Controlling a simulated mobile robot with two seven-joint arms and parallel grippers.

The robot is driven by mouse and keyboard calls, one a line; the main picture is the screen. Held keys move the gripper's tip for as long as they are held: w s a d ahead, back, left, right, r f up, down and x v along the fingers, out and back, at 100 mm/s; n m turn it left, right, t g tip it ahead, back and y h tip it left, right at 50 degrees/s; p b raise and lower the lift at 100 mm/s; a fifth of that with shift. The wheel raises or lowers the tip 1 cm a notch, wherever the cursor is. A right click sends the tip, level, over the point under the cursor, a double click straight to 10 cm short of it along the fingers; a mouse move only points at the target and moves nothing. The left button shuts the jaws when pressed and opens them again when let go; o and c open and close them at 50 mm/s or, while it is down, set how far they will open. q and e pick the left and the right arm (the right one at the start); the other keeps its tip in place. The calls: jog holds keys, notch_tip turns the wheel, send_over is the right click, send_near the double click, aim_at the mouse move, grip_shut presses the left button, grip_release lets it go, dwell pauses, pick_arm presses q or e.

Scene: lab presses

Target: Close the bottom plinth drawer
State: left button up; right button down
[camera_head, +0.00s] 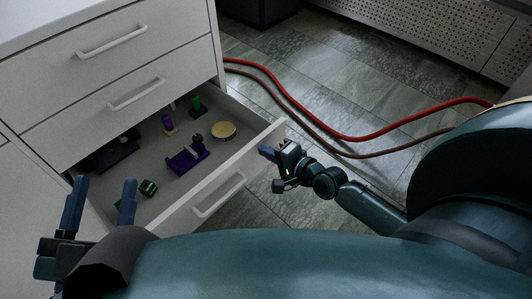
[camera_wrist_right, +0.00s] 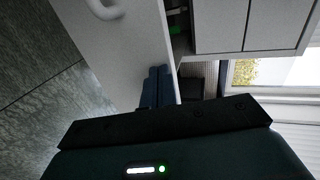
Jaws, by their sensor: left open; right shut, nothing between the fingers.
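The bottom plinth drawer (camera_head: 240,163) of the white cabinet is pulled open in the head view, with its handle (camera_head: 219,193) on the front panel. The front panel (camera_wrist_right: 125,60) also shows in the right wrist view. My right gripper (camera_head: 265,151) is shut and empty by the drawer front's right end; whether it touches the panel I cannot tell. It shows in the right wrist view too (camera_wrist_right: 158,86). My left gripper (camera_head: 102,198) is open and empty near the drawer's left front corner.
Inside the drawer lie a purple object (camera_head: 188,158), a yellow round item (camera_head: 223,130), green pieces (camera_head: 148,187) and a dark flat item (camera_head: 112,152). Two closed drawers (camera_head: 100,60) sit above. Red hoses (camera_head: 340,132) cross the tiled floor at right.

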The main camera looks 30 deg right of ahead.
pick_arm(q)
jog(key=shift+w+r, duration=0.15)
jog(key=shift+r, duration=0.25)
pick_arm(e)
jog(key=shift+w+a, duration=0.1)
jog(key=shift+w, duration=0.2)
jog(key=shift+w, duration=0.15)
